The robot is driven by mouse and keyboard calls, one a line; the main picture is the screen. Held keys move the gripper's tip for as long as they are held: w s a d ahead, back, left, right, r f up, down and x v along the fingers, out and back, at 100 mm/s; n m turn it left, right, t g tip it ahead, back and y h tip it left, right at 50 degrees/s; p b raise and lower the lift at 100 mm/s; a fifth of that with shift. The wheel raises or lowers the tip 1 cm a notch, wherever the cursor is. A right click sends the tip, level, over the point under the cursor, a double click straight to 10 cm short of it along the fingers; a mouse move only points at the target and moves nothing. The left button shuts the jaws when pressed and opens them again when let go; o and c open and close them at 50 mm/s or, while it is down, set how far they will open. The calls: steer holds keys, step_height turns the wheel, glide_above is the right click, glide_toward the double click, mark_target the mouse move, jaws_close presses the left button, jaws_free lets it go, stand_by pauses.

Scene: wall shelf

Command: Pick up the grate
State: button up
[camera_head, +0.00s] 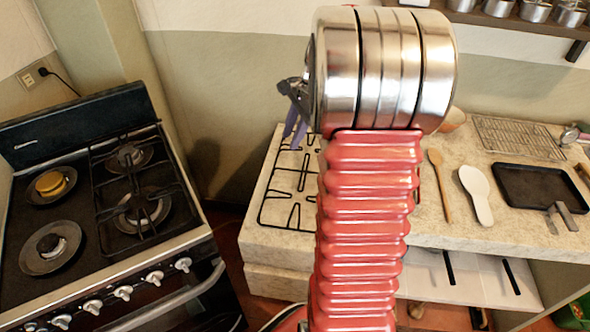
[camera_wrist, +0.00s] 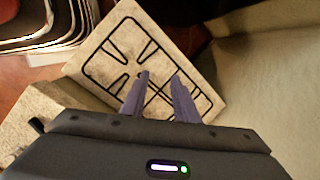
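A black wire grate (camera_head: 288,190) lies flat on the left end of the pale stone counter. My arm hides its right part in the head view. In the wrist view the grate (camera_wrist: 150,48) lies beyond my fingertips, on the pale counter corner. My gripper (camera_wrist: 161,76) has its two purple-grey fingers apart with nothing between them. The fingers overlap the near part of the grate in that view; I cannot tell whether they touch it. In the head view my gripper (camera_head: 293,125) shows partly behind my arm, above the grate's far side.
A black stove (camera_head: 110,235) stands left, with another grate (camera_head: 140,190) on its right burners and a yellow item (camera_head: 52,184) on a left burner. On the counter's right are a wooden spoon (camera_head: 440,185), white spoon rest (camera_head: 475,192), dark tray (camera_head: 530,187) and wire rack (camera_head: 518,138).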

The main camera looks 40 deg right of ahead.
steer(key=s+d+f+m, duration=0.1)
steer(key=d+f+m, duration=0.2)
steer(key=d+f, duration=0.2)
steer(key=s+d+f+m+y, duration=0.1)
steer(key=d+f+m, duration=0.3)
steer(key=d, duration=0.6)
steer(key=shift+s+f+t, duration=0.3)
steer(key=shift+s+f, duration=0.05)
steer(key=shift+f, duration=0.05)
steer(key=shift+f, duration=0.1)
glide_toward(304, 175)
steer(key=d+f, duration=0.3)
steer(key=shift+f, duration=0.1)
steer(key=shift+f, duration=0.1)
steer(key=shift+x, duration=2.5)
steer(key=shift+s, duration=0.1)
steer(key=shift+c, duration=0.5)
jaws_close()
